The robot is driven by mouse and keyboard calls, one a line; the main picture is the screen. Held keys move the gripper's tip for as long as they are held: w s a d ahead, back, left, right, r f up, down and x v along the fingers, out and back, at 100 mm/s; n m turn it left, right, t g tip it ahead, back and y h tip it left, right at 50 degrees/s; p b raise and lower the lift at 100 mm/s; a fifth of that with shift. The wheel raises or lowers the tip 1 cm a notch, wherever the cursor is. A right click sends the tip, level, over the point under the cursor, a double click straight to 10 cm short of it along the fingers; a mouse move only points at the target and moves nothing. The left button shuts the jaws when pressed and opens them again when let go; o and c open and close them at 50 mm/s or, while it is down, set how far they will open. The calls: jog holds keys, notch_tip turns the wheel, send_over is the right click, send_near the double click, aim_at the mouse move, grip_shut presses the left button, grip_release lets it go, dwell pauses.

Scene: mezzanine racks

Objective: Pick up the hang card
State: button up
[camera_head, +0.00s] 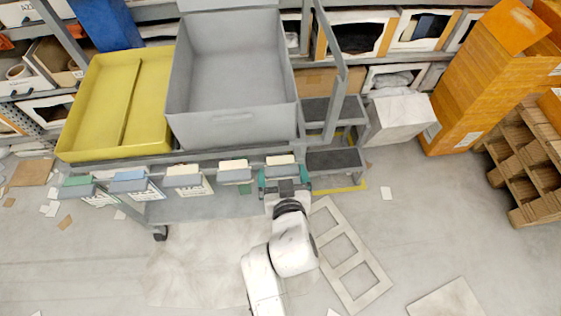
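Several hang cards hang in grey holders along the front rail of a grey cart (215,153). From left to right there is a green-topped card (77,181), a blue-topped card (129,174), a cream card (184,169), a pale card (234,164) and a cream card at the right end (281,160). My gripper (285,176) is at the right-end card, with its teal fingers spread apart, one toward each side of that card's holder. The gripper hides the lower part of this card. I cannot tell whether the fingers touch it.
A yellow tray (72,135) and a grey bin (178,75) stand on the cart. Step treads (335,160) are right of my gripper. A white frame (325,225) and paper scraps lie on the floor. Orange boxes (470,90) and pallets (520,150) stand at right.

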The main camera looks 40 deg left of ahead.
jog(key=shift+c, duration=1.2)
jog(key=shift+r, duration=0.55)
notch_tip(320, 180, up, 2)
jog(key=shift+r, duration=0.2)
jog(key=s+d+r, duration=0.4)
jog(key=s+r, duration=0.5)
jog(key=s, duration=0.4)
jog(key=shift+s+r+p, duration=0.2)
jog(key=shift+r+p, duration=0.05)
jog(key=shift+p, duration=0.15)
